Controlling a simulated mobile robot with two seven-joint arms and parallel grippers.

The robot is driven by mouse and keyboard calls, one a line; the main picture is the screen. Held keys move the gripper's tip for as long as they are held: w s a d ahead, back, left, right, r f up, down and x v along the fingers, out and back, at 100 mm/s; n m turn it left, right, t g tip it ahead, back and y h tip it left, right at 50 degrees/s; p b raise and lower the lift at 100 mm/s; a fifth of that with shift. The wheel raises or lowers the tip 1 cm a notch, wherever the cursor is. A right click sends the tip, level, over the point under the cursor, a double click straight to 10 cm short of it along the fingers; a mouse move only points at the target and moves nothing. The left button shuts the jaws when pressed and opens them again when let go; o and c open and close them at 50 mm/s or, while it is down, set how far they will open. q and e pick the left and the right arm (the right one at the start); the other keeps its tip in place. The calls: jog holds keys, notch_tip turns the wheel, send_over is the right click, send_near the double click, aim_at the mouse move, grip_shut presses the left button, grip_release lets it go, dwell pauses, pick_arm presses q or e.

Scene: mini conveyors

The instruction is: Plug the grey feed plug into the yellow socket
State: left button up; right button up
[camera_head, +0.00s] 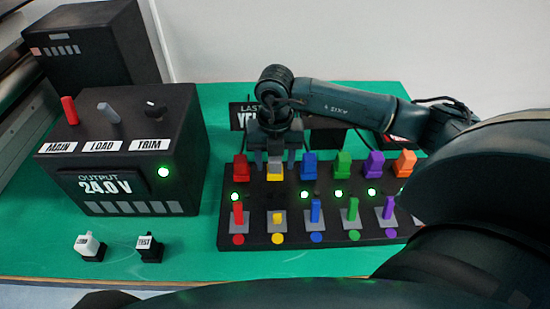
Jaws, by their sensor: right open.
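A small grey block, apparently the grey feed plug (275,166), stands at the yellow socket (273,177) in the back row of the black panel. Grey shows above yellow there; I cannot tell how deep the plug sits. My right gripper (275,158) points down over it, open, with one finger on each side of the grey block. I cannot tell whether the fingers touch it. The wrist hides part of the area behind. My left gripper is not in view.
Red (241,167), blue (309,163) and other coloured blocks flank the yellow socket closely. Coloured levers fill the panel's front row. A black power box (125,150) stands left. Two small switch blocks (89,245) (149,248) sit on the green mat. My right arm covers the right side.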

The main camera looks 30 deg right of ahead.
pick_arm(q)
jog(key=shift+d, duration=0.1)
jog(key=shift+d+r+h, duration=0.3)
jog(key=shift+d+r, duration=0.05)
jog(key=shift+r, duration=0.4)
pick_arm(e)
notch_tip(320, 180, up, 13)
dwell(0.3)
